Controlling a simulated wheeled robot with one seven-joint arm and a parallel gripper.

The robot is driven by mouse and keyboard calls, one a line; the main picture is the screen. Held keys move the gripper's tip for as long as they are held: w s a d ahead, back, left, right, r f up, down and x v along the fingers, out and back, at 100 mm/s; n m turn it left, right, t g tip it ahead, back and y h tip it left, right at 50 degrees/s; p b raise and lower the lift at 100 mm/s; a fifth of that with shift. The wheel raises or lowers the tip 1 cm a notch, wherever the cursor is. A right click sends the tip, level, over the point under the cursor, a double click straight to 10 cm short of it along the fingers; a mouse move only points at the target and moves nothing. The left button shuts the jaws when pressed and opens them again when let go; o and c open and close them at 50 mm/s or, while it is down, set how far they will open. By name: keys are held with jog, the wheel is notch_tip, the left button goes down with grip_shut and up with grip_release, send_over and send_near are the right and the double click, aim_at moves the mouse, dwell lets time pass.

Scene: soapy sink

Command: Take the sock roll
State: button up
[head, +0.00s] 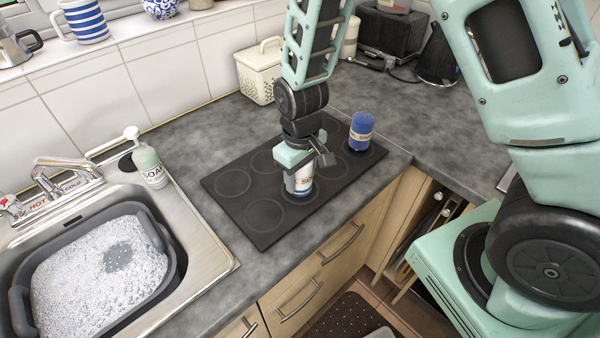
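My gripper (304,168) points down over the dark cooktop. Directly below it, between or just behind its fingers, is a small upright cylinder (299,184), white with dark letters starting "SO" and a blue band at its base. The gripper hides its top, and I cannot tell whether the fingers press on it. I cannot tell for certain whether this is the sock roll. A blue cylinder (361,130) with a pale label stands upright at the cooktop's far right corner, apart from my gripper.
The black cooktop (264,213) lies on a grey counter. At left, a sink holds a grey tub (170,262) of suds. A soap bottle (150,166) stands by the tap. A cream basket (258,72) stands at the wall; a toaster and kettle are behind.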

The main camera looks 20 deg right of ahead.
jog(key=shift+r, duration=0.15)
notch_tip(320, 180, up, 10)
jog(key=shift+f+b, duration=0.2)
jog(key=shift+b, duration=0.55)
jog(key=shift+r, duration=0.1)
jog(key=shift+r+p, duration=1.25)
jog(key=shift+r, duration=0.05)
jog(key=shift+f, duration=0.1)
